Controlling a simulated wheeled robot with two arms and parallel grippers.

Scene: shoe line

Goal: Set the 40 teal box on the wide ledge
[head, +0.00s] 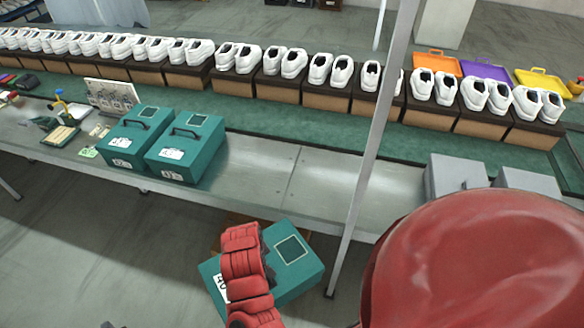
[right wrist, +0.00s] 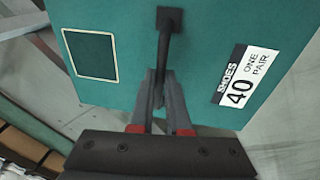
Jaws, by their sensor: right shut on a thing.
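The 40 teal box (head: 297,270) is in the lower middle of the head view, in front of the table and apart from it, tilted, with a square outline on its lid. In the right wrist view the teal box (right wrist: 200,40) shows its label "SHOES 40 ONE PAIR" and its dark handle (right wrist: 166,45). My right gripper (right wrist: 161,80) is shut on that handle; in the head view my red wrist hides its fingers. The wide ledge (head: 262,165) is a bare grey metal strip along the table's near side. My left gripper is not in view.
Two teal boxes (head: 205,128) stand on the ledge's left part, and grey boxes (head: 455,172) stand at its right. A slanted metal post (head: 362,190) rises right of the held box. White shoes line the back on brown boxes. The ledge between the teal and grey boxes is clear.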

